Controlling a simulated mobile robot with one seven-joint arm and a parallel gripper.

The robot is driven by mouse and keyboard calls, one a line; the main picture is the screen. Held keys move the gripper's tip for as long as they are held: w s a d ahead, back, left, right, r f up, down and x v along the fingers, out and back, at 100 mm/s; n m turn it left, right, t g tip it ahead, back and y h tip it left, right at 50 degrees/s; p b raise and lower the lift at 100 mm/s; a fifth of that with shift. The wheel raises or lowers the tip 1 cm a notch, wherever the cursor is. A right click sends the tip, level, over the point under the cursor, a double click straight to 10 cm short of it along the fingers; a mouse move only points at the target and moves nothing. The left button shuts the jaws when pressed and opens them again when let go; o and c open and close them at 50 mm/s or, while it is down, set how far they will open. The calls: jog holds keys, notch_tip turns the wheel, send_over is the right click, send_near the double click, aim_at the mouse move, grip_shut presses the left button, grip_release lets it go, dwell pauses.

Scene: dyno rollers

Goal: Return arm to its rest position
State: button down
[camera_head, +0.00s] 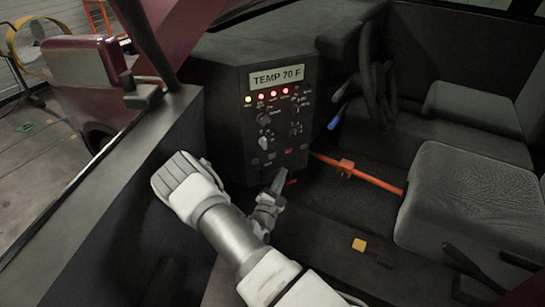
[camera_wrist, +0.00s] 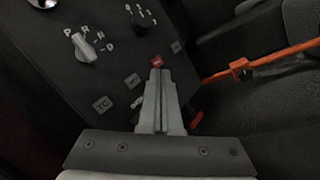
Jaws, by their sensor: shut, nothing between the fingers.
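My arm reaches from the bottom of the head view into a vehicle cab. My gripper (camera_head: 281,174) is at the lower part of a dark control panel (camera_head: 229,108). In the wrist view my gripper (camera_wrist: 156,74) is shut and empty, its two fingers side by side. The fingertips lie just below a small red switch (camera_wrist: 157,61) on the panel, which also shows in the head view (camera_head: 288,151). I cannot tell whether they touch it.
The panel carries a "TEMP 70 F" display (camera_head: 277,76), lit lamps and knobs. An orange bar (camera_head: 370,178) runs right of the panel to a grey seat (camera_head: 470,200). A steering wheel (camera_head: 367,75) stands behind. The door edge (camera_head: 110,190) is close on the left. A yellow block (camera_head: 359,245) lies low.

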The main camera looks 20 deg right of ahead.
jog(key=s+d+r+m+g+h, duration=0.2)
jog(key=s+r+m+g, duration=0.1)
jog(key=r+m+g, duration=0.25)
jog(key=s+d+r+m+g+h, duration=0.3)
jog(key=s+r+m+g, duration=0.1)
jog(key=r, duration=0.3)
jog(key=s+a+r+m+g+y, duration=0.1)
jog(key=s+r+m+g+y, duration=0.6)
jog(key=s, duration=0.4)
jog(key=s+a+r+m+t+y, duration=0.2)
jog(key=s+a+r+t+y, duration=0.2)
jog(key=s+a+r+y, duration=0.45)
jog(key=s+a+r+m+t+y, duration=0.25)
jog(key=s+a+t, duration=0.2)
jog(key=a, duration=0.65)
notch_tip(320, 180, up, 16)
jog(key=g+p, duration=0.1)
jog(key=p, duration=1.5)
jog(key=shift+n, duration=0.4)
jog(key=shift+s, duration=0.1)
